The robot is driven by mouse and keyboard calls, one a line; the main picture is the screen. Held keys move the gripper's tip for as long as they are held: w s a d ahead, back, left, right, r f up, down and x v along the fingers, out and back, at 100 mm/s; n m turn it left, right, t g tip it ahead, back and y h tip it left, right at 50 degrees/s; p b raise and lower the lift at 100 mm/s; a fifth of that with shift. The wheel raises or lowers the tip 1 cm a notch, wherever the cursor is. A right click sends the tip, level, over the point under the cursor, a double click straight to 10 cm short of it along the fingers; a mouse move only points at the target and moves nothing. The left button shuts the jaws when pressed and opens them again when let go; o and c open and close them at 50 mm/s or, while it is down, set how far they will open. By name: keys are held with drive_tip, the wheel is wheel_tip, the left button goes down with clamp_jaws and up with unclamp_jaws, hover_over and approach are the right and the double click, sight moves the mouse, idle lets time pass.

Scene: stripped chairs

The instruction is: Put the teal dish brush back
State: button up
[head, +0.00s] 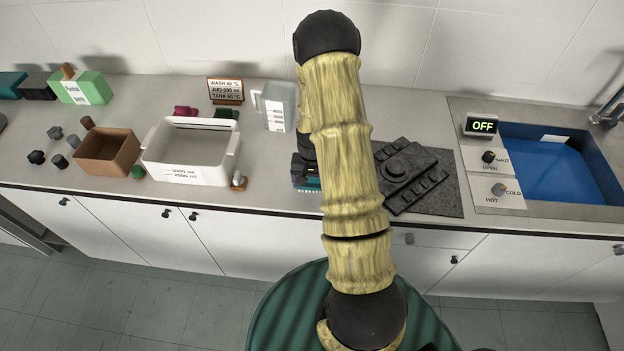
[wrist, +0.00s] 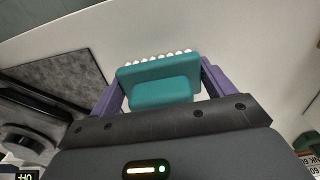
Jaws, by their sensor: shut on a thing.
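The teal dish brush (wrist: 160,88) sits between the two purple fingers of my gripper (wrist: 161,80) in the wrist view. The gripper is shut on its block, and a row of white bristles shows along the far edge. In the head view my gripper (head: 304,172) is low over the counter's front part, between the white tub and the dark mat. A little of the teal brush (head: 313,184) shows there, partly hidden by my arm. Whether the bristles touch the counter I cannot tell.
A white tub (head: 190,174), brown bin (head: 100,157), measuring jug (head: 277,108) and small sign (head: 226,90) stand to the left, with several small knobs around. A dark mat (head: 448,190) bearing black parts lies right, before the blue sink (head: 560,172).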

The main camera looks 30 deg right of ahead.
drive_tip(key=shift+f, duration=0.15)
drive_tip(key=o, duration=0.9)
drive_tip(key=shift+o, duration=0.2)
wheel_tip(320, 180, up, 12)
drive_tip(key=b, duration=0.3)
drive_tip(key=shift+r, duration=0.2)
